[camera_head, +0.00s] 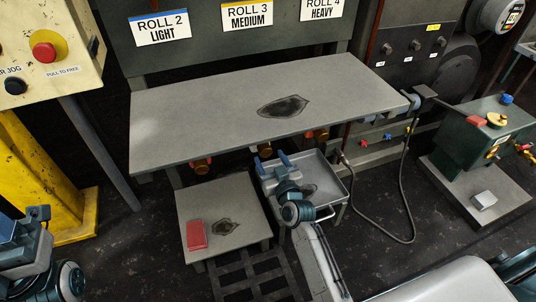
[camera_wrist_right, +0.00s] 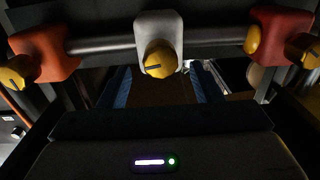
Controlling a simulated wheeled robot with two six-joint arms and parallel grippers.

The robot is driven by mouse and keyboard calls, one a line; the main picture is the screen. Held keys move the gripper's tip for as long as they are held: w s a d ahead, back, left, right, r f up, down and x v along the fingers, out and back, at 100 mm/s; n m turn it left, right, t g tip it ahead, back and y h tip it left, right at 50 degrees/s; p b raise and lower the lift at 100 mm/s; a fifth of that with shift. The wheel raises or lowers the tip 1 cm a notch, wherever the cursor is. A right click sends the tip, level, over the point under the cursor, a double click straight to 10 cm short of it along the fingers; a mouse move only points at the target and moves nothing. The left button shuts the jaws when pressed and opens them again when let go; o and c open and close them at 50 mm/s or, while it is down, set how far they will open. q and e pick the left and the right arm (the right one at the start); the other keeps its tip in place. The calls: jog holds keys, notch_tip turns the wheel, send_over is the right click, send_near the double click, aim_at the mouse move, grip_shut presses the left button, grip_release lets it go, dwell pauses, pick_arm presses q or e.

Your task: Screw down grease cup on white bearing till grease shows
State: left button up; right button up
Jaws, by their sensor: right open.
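In the right wrist view the white bearing (camera_wrist_right: 158,27) sits on a grey shaft at the top middle. A round yellow grease cup (camera_wrist_right: 159,58) with a dark slot mark faces me on its lower front. My right gripper (camera_wrist_right: 160,84) is open, its blue fingers apart below the cup on either side, with nothing seen between them. In the head view my right gripper (camera_head: 277,163) is under the front edge of the grey table; I cannot make out the white bearing there. My left arm's blue parts (camera_head: 32,225) show at the lower left; its finger opening is unclear.
An orange bearing (camera_wrist_right: 45,52) and a red bearing (camera_wrist_right: 281,36), each with yellow caps, flank the white one. The grey tabletop (camera_head: 210,110) overhangs this area. A cable hangs at right.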

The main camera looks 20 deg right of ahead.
aim_at(264, 148)
jog(key=shift+w+a, duration=0.1)
jog(key=shift+w, duration=1.1)
jog(key=c, duration=1)
